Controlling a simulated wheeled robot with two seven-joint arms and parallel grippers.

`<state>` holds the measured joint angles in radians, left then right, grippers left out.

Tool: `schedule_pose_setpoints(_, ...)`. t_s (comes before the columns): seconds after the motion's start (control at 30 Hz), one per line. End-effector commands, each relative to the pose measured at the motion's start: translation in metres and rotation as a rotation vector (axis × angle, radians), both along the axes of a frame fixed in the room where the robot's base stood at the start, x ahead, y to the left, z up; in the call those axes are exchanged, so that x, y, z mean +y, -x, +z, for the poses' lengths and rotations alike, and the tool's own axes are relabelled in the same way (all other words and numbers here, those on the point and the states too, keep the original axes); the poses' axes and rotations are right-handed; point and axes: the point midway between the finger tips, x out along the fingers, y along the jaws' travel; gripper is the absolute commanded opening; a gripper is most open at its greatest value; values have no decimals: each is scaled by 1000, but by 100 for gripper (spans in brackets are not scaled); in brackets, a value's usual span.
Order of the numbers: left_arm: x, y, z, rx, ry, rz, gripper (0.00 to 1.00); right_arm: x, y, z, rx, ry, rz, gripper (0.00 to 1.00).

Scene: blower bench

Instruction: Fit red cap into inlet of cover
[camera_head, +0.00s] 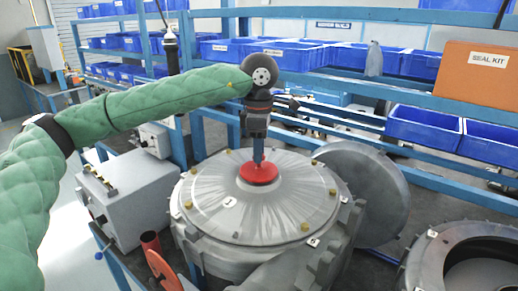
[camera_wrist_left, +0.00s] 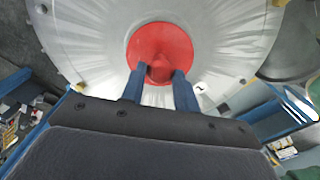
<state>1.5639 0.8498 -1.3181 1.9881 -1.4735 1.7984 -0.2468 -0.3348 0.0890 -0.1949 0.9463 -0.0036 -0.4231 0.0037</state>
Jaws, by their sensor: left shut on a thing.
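The red cap (camera_head: 258,174) is a round disc with a small raised knob, at the centre of the grey metal cover (camera_head: 290,205). My left gripper (camera_head: 258,157) points straight down over the cover's centre and is shut on the cap's knob. In the left wrist view the blue fingers (camera_wrist_left: 160,84) stand on either side of the knob of the red cap (camera_wrist_left: 160,45). The cap looks level and covers the middle of the cover, so the inlet is hidden beneath it. I cannot tell whether the cap is seated. My right gripper is not in view.
A grey round disc (camera_head: 368,190) leans behind the cover on the right. An open round housing (camera_head: 468,262) stands at the lower right. A grey box (camera_head: 130,195) stands left. Blue bins (camera_head: 425,125) and an orange seal kit box (camera_head: 482,70) fill the rack behind.

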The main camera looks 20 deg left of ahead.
Motion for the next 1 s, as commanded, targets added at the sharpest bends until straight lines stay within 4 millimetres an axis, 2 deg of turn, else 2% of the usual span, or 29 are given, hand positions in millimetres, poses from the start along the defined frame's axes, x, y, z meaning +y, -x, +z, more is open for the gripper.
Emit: schedule_pose_setpoints(1.0,0,0,-6,0,0,0,7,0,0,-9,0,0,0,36)
